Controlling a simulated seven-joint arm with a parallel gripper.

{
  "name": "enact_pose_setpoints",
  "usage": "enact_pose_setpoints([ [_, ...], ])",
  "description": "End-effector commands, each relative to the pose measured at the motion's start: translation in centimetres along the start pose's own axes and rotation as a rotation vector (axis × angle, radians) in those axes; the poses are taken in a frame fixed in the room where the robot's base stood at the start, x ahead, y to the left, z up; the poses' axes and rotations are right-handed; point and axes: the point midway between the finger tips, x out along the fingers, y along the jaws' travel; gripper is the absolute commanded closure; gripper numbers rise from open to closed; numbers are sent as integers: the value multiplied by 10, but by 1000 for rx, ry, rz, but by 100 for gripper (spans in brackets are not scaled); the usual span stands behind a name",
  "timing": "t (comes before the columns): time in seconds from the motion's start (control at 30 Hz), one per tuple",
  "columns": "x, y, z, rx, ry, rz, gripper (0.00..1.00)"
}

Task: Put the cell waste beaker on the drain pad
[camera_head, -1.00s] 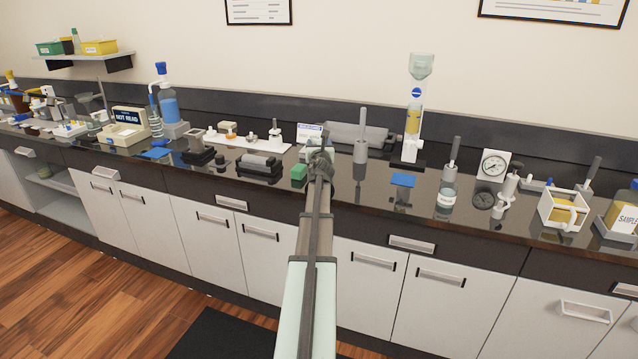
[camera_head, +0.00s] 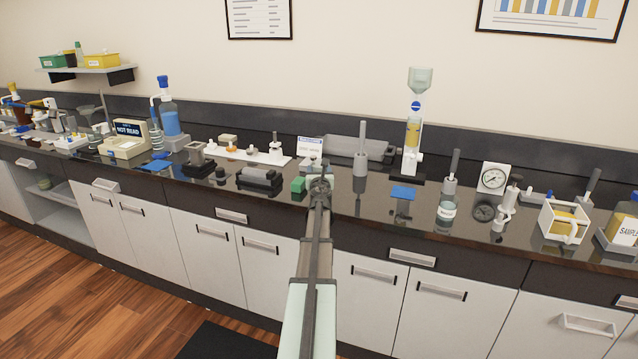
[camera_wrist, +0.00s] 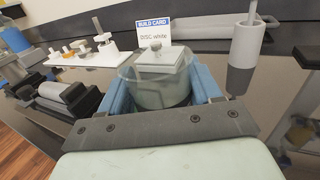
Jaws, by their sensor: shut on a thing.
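In the wrist view, my gripper (camera_wrist: 160,98) has its two blue fingers closed on either side of a clear, round beaker (camera_wrist: 162,90), the likely cell waste beaker. I cannot tell whether the beaker touches the bench. A flat blue pad (camera_head: 403,193), a possible drain pad, lies on the bench to the right, in front of the funnel column. Another small blue pad (camera_head: 156,167) lies at left.
A grey holder with a rod (camera_head: 361,160) stands between gripper and right pad.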

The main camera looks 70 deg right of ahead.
Motion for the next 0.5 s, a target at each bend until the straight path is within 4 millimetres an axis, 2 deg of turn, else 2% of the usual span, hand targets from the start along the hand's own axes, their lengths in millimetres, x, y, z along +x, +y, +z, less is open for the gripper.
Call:
enact_pose_setpoints([
  [0.5, 0, 0, -14, 1, 1, 2, 74],
])
